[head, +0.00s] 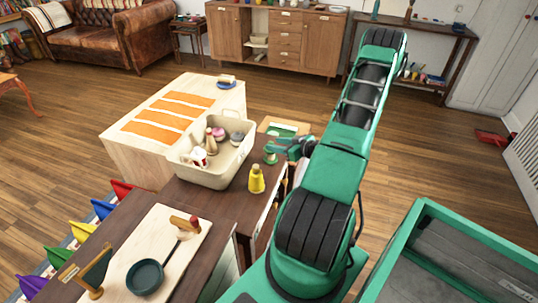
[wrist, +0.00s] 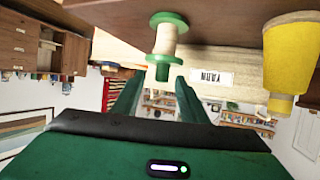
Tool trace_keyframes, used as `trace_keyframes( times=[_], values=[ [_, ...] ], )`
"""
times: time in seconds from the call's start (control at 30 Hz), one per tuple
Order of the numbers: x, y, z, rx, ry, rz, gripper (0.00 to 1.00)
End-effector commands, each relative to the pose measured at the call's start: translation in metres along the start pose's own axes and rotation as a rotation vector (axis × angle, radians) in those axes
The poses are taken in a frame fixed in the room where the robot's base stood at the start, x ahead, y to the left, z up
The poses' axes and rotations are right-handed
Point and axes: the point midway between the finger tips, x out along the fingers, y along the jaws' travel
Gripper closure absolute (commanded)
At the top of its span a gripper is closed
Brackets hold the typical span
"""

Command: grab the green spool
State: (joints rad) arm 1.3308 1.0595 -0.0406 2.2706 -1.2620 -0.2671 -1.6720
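The green spool (wrist: 166,42) has green ends and a pale cream middle. It stands upright on the dark brown table, which shows upside down in the wrist view. In the head view it is a small green shape (head: 270,157) near the table's right edge. My gripper (wrist: 157,98) is open, its two green fingers apart with nothing between them. The spool is just beyond the fingertips, roughly in line with the gap. In the head view my gripper (head: 284,149) is beside the spool on its right, partly hidden by my arm.
A yellow bottle (head: 256,181) stands close to the spool; it also shows in the wrist view (wrist: 291,58). A cream bin (head: 212,178) with several items is behind left. A cutting board (head: 130,262) with a dark pan (head: 145,279) lies front left. A box labelled YARN (wrist: 211,78) is beyond.

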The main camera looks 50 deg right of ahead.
Motion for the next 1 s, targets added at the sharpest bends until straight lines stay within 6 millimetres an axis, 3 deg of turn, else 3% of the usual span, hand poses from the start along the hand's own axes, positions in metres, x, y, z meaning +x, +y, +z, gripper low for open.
trace_keyframes(
  times=[0.1,0.37,0.7,0.93,0.97,1.0],
  values=[
    [0.015,-0.001,0.0,0.0,0.0,-0.002,0.61],
    [0.027,-0.001,-0.001,0.0,-0.001,-0.001,0.61],
    [0.07,-0.003,-0.005,0.0,0.0,-0.001,0.61],
    [0.072,-0.003,-0.005,0.001,0.0,0.0,0.61],
    [0.072,-0.003,-0.005,0.001,0.0,0.0,0.63],
    [0.072,-0.003,-0.005,0.001,-0.001,0.0,0.73]
  ],
)
